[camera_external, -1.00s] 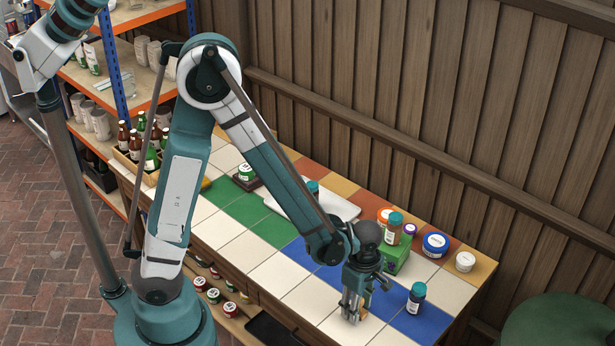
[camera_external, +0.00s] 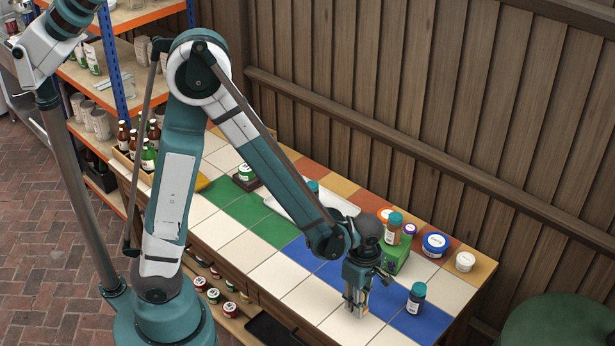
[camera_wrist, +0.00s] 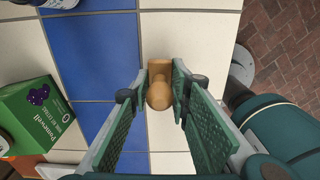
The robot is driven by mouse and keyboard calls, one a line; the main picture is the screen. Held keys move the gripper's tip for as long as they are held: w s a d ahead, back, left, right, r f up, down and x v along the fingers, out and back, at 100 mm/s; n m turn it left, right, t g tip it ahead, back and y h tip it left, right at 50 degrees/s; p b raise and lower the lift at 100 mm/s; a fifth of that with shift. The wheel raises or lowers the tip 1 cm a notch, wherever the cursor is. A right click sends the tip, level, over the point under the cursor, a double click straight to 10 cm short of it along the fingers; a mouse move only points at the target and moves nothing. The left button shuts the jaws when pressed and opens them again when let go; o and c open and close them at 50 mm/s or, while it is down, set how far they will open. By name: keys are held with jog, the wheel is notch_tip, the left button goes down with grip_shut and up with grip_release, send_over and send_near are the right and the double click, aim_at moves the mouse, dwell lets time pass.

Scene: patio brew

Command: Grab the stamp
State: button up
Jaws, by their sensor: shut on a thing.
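The stamp has a rounded wooden handle (camera_wrist: 159,94) on a wooden block and shows in the middle of the wrist view, between the green finger pads. My gripper (camera_wrist: 163,82) is shut on the stamp, with one finger on each side of it. In the external view my gripper (camera_external: 357,303) points down over the pale tiles near the front edge of the counter. Its fingers hide most of the stamp there. I cannot tell whether the stamp touches the tiles.
A green box (camera_wrist: 38,115) stands left in the wrist view, with a teal-capped jar (camera_external: 394,228) on it in the external view. Another teal-capped jar (camera_external: 416,297) stands to the right of my gripper. Several tubs line the back. The front edge is close.

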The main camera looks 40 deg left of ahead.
jog(key=shift+r+p, duration=0.9)
jog(key=shift+r, duration=3.1)
